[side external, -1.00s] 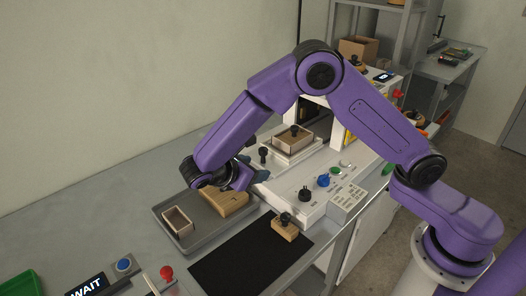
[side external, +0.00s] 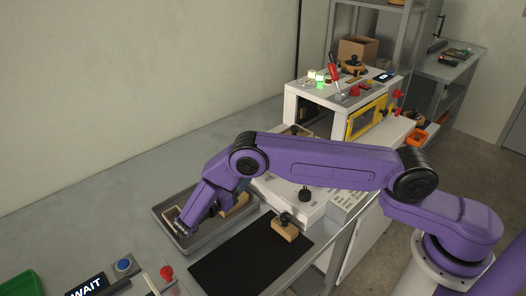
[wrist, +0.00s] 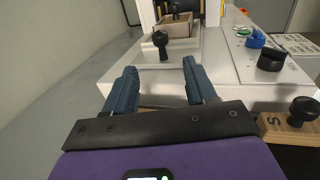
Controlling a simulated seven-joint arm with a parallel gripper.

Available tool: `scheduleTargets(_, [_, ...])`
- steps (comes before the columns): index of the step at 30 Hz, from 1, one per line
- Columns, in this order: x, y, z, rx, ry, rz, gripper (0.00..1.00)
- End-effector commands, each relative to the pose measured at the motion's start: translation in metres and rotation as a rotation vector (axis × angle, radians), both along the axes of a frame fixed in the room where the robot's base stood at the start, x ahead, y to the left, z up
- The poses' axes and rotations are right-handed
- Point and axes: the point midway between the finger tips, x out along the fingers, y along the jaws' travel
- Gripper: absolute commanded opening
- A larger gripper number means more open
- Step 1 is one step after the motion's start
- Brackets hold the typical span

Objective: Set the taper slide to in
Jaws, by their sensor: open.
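A black knob on a short post (wrist: 160,42) stands upright on the white machine deck (wrist: 205,68) in the wrist view. It may be the taper slide's handle; no label on it is readable. My gripper (wrist: 159,84) is open and empty, with its blue fingers pointing towards that knob, apart from it and near the deck's front edge. In the side view my gripper (side external: 242,185) is low beside the machine, over the tray's far end, and partly hidden. My arm hides the black post there.
A wooden open box (wrist: 176,27) sits behind the knob. A black knob (wrist: 271,59) and a blue knob (wrist: 255,39) are on the right. A grey tray (side external: 207,246) holds wooden pieces. A knobbed wooden block (side external: 285,230) lies on the black mat (side external: 240,262).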

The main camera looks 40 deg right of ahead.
Motion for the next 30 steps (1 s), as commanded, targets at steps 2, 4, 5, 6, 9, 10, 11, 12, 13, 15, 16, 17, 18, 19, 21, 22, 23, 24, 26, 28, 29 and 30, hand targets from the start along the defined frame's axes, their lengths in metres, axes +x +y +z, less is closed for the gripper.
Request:
scheduleTargets(2, [0.004, -0.016, 0.000, 0.000, 0.001, -0.003, 0.56])
scheduleTargets(4, [0.007, -0.029, 0.001, 0.000, 0.000, -0.003, 0.56])
scheduleTargets(5, [0.009, -0.034, 0.000, 0.001, 0.000, -0.003, 0.56])
scheduleTargets(6, [0.011, -0.041, 0.000, 0.001, 0.001, -0.002, 0.56])
scheduleTargets(9, [0.015, -0.060, 0.000, 0.001, 0.001, -0.003, 0.56])
scheduleTargets(10, [0.017, -0.065, 0.000, 0.001, 0.000, -0.002, 0.56])
scheduleTargets(11, [0.019, -0.070, 0.000, 0.001, 0.000, -0.002, 0.56])
scheduleTargets(12, [0.020, -0.078, 0.000, 0.001, 0.000, -0.003, 0.56])
scheduleTargets(13, [0.022, -0.083, 0.000, 0.001, 0.000, -0.003, 0.56])
scheduleTargets(15, [0.025, -0.095, 0.000, 0.002, 0.001, -0.003, 0.56])
scheduleTargets(16, [0.027, -0.101, 0.000, 0.002, 0.000, -0.003, 0.56])
scheduleTargets(17, [0.028, -0.105, 0.000, 0.002, 0.000, -0.002, 0.56])
scheduleTargets(18, [0.029, -0.111, 0.000, 0.001, -0.001, -0.002, 0.56])
scheduleTargets(19, [0.030, -0.116, 0.000, 0.002, 0.001, -0.003, 0.56])
scheduleTargets(21, [0.033, -0.124, 0.000, 0.002, 0.000, -0.001, 0.56])
scheduleTargets(22, [0.034, -0.127, 0.000, 0.002, 0.000, -0.001, 0.56])
scheduleTargets(23, [0.034, -0.130, 0.000, 0.002, 0.000, -0.001, 0.56])
scheduleTargets(24, [0.035, -0.132, 0.000, 0.002, 0.000, -0.001, 0.56])
scheduleTargets(26, [0.036, -0.136, 0.000, 0.002, 0.000, 0.000, 0.56])
scheduleTargets(28, [0.037, -0.138, 0.000, 0.002, 0.000, 0.001, 0.56])
scheduleTargets(29, [0.037, -0.139, 0.000, 0.002, 0.000, 0.001, 0.56])
scheduleTargets(30, [0.037, -0.139, 0.000, 0.002, 0.000, 0.001, 0.56])
